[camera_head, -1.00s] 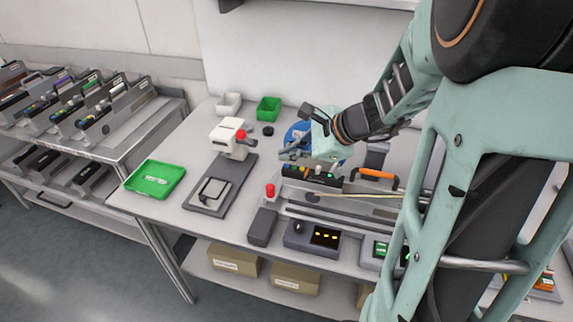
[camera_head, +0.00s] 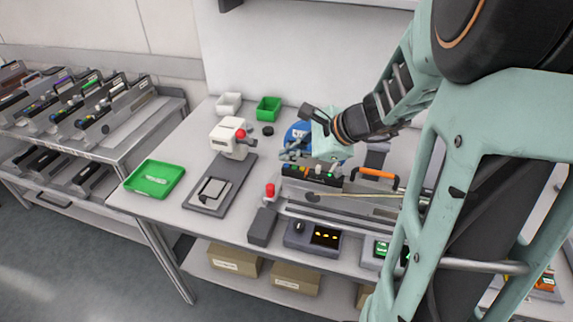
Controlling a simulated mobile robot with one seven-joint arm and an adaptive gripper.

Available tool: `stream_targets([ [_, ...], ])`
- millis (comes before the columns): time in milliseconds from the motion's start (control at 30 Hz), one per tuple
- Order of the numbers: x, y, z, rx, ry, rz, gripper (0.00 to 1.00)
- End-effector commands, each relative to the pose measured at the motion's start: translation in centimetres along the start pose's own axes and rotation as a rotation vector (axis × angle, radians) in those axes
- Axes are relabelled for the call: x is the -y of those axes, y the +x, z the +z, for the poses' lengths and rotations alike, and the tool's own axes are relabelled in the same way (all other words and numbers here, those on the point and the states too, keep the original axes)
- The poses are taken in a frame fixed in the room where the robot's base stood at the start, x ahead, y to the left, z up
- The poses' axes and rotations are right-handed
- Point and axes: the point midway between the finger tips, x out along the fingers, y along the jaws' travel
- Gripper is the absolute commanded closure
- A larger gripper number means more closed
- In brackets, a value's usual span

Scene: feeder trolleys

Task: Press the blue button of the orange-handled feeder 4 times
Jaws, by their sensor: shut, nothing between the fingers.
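The orange-handled feeder (camera_head: 340,207) lies on the table, with its orange handle (camera_head: 377,174) at the upper right. Its control panel (camera_head: 313,179) at the left end carries several small coloured buttons, among them orange and green ones. I cannot make out the blue button; it may be hidden under my gripper. My gripper (camera_head: 288,155) is shut and empty, just above the back edge of the control panel. Whether its fingertips touch the panel I cannot tell.
A blue reel (camera_head: 299,132) is behind my gripper. A red button post (camera_head: 270,191) and a display box (camera_head: 313,237) are near the front edge.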

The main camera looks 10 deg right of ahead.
Motion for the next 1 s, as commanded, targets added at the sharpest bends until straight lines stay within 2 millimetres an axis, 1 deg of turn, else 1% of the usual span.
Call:
stream_targets([
  [133,-0.33,0.47,-0.34,0.0,-0.001,0.0,1.0],
  [1000,-0.56,0.79,-0.56,0.0,0.0,0.0,1.0],
])
